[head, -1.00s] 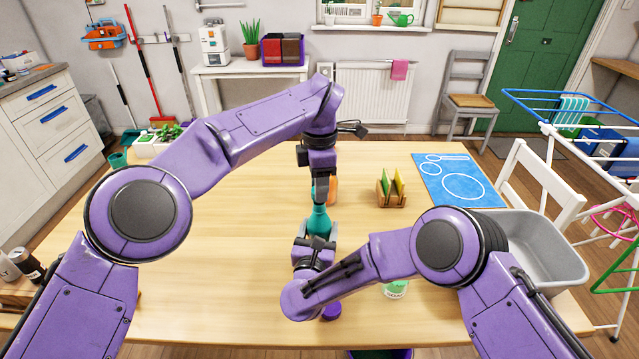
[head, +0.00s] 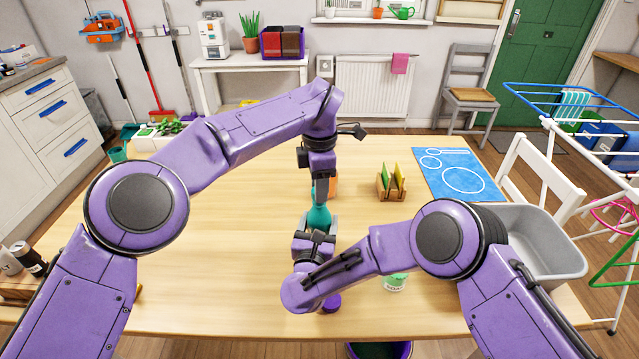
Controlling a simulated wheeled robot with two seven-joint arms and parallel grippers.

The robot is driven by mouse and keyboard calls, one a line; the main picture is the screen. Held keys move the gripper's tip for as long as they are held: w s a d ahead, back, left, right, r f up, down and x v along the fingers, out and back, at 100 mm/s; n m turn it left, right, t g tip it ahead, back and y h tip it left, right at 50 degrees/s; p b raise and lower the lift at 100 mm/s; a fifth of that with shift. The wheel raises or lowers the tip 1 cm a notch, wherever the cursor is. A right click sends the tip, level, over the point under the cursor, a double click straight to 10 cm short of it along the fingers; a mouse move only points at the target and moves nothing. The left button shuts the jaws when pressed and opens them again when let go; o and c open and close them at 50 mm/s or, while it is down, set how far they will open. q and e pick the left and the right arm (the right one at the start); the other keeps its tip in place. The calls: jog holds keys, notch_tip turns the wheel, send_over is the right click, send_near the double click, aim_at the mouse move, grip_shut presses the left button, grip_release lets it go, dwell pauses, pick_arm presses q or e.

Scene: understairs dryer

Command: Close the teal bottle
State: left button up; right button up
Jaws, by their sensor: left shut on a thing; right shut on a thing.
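The teal bottle (head: 319,216) stands upright near the middle of the wooden table (head: 220,270). My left gripper (head: 321,197) points straight down at the bottle's top and is shut. The small thing in its fingers, apparently the cap, is hidden, and I cannot tell whether it touches the neck. My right gripper (head: 318,232) comes from the near side, low down, and is shut on the bottle's body. The lower part of the bottle is hidden behind that gripper and wrist.
An orange object (head: 333,186) stands just behind the bottle. A wooden rack (head: 391,190) and a blue mat (head: 450,176) lie to the right. A green-and-white container (head: 396,282) and a purple object (head: 331,302) are nearer. A grey basin (head: 545,250) is at right. The table's left is clear.

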pick_arm(q)
jog(key=shift+f, duration=0.4)
pick_arm(e)
grip_shut()
pick_arm(q)
jog(key=m, duration=0.3)
jog(key=shift+m, duration=0.4)
jog(key=m, duration=1.5)
jog(key=shift+m, duration=0.4)
